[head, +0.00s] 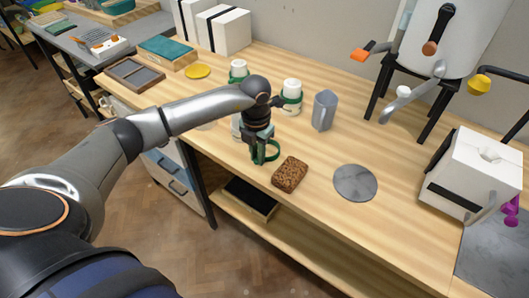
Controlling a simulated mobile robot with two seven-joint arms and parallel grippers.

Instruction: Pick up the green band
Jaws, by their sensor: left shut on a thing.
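My left gripper (262,142) points down over the near edge of the wooden table, beside a brown sponge-like block. It is shut on a green band (268,156), a ring that hangs at its fingertips. I cannot tell whether the band touches the tabletop. Two white jars with green around them stand behind the gripper: one (239,70) at the back and one (292,90) to its right. Another white object behind the wrist is mostly hidden. My right gripper is not in view.
The brown block (290,174) lies just right of the gripper. A yellow disc (197,71) lies at the back left. Tabletop between pitcher and disc is clear.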

